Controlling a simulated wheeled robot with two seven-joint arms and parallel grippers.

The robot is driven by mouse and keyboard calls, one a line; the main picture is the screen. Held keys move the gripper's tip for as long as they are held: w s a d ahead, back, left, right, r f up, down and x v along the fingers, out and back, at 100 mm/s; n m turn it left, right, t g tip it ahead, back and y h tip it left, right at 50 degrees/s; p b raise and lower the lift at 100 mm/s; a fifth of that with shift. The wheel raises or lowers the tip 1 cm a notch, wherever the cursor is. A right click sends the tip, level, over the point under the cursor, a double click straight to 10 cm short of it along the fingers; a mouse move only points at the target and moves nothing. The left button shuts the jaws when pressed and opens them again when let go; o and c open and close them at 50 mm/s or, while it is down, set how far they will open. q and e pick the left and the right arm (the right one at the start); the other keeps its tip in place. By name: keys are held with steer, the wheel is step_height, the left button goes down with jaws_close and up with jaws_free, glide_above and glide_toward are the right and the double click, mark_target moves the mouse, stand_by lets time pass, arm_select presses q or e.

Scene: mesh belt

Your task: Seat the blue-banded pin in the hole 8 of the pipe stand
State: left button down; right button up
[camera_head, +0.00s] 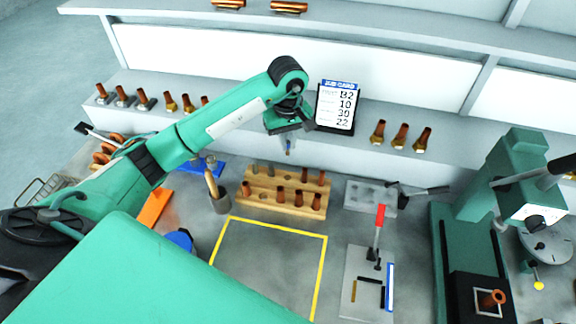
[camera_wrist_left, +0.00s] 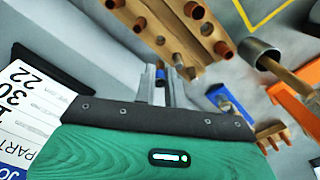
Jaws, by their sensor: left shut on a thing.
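The pipe stand (camera_head: 262,204) is a stepped wooden block with copper pipes and pins in several of its holes. It stands behind the yellow floor outline, and it also shows at the top of the left wrist view (camera_wrist_left: 150,10). My left gripper (camera_head: 289,140) is above and behind the stand, pointing down. It is shut on the blue-banded pin (camera_head: 288,150), which hangs clear of the stand. In the left wrist view the pin's blue band (camera_wrist_left: 160,74) shows between the fingers. Hole numbers are not readable. My right gripper is not in view.
A job card (camera_head: 338,106) stands behind, right of my left gripper. A cup with a wooden-handled tool (camera_head: 220,201) is left of the stand. A grey holed plate (camera_head: 366,194), a red-handled clamp (camera_head: 379,222) and a green press (camera_head: 462,220) are right. The yellow-outlined area is clear.

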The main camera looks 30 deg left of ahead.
mark_target(288, 155)
arm_select(q)
step_height(288, 155, down, 6)
steer(key=shift+f+p, duration=0.15)
steer(key=shift+p, duration=0.8)
steer(key=shift+f, duration=0.55)
step_height(288, 155, down, 3)
steer(key=shift+s+f+p, duration=0.1)
steer(key=shift+f+p, duration=0.1)
steer(key=shift+p, duration=0.6)
steer(key=shift+f, duration=0.25)
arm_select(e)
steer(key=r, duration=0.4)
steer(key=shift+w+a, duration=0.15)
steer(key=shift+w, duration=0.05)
arm_select(q)
steer(key=shift+f, duration=0.1)
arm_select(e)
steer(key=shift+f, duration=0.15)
arm_select(q)
steer(key=shift+f+b, duration=0.15)
steer(key=shift+b, duration=0.2)
steer(key=c, duration=1.5)
jaws_free()
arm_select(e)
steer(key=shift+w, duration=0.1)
